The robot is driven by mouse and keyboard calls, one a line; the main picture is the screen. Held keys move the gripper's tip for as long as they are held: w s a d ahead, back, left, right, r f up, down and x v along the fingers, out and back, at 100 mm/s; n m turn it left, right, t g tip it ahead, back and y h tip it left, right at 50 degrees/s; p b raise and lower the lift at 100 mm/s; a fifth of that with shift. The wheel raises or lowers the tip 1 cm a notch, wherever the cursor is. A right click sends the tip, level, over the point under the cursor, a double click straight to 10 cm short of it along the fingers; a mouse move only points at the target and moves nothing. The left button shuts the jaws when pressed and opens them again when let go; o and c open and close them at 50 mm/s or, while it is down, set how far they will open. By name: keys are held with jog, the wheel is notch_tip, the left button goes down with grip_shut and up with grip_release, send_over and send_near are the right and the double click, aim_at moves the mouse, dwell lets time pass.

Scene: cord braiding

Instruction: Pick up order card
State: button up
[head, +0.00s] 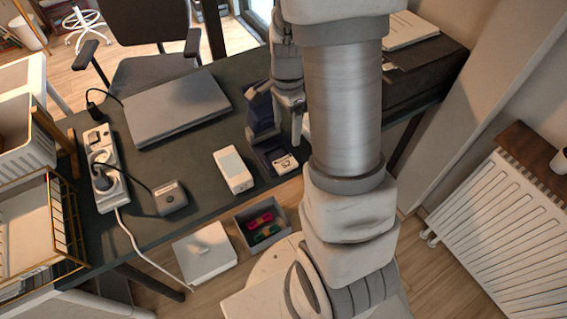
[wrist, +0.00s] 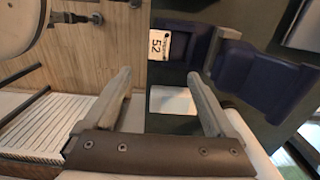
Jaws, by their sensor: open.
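The order card (head: 286,164) is a small white card marked 52. It lies in the low tray of a dark navy stand (head: 262,113) near the front edge of the desk. In the wrist view the card (wrist: 158,46) shows beyond the fingertips, with the navy stand (wrist: 270,84) to its right. My gripper (wrist: 160,78) is open, with nothing between its fingers. In the head view my gripper (head: 297,108) is above the desk, beside the stand's upright part and apart from the card. My arm hides part of the desk behind it.
A grey bin (head: 262,226) with colored items stands below the front edge.

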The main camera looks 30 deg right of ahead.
jog(key=b, duration=0.1)
send_over(285, 163)
jog(key=f, duration=0.8)
jog(key=shift+w+d+f, duration=0.1)
jog(key=shift+d+f, duration=0.1)
jog(key=shift+d, duration=0.05)
jog(key=shift+a+f+b, duration=0.2)
jog(key=shift+f+b, duration=0.3)
jog(key=shift+f, duration=2.15)
grip_shut()
jog(key=shift+r, duration=0.15)
jog(key=shift+r, duration=0.6)
notch_tip(285, 163, up, 3)
jog(key=shift+f+p, duration=0.1)
jog(key=shift+p, duration=0.3)
jog(key=s+d+r, duration=0.7)
jog(key=s, duration=0.1)
jog(key=shift+s+d, duration=0.35)
jog(key=shift+d, duration=0.05)
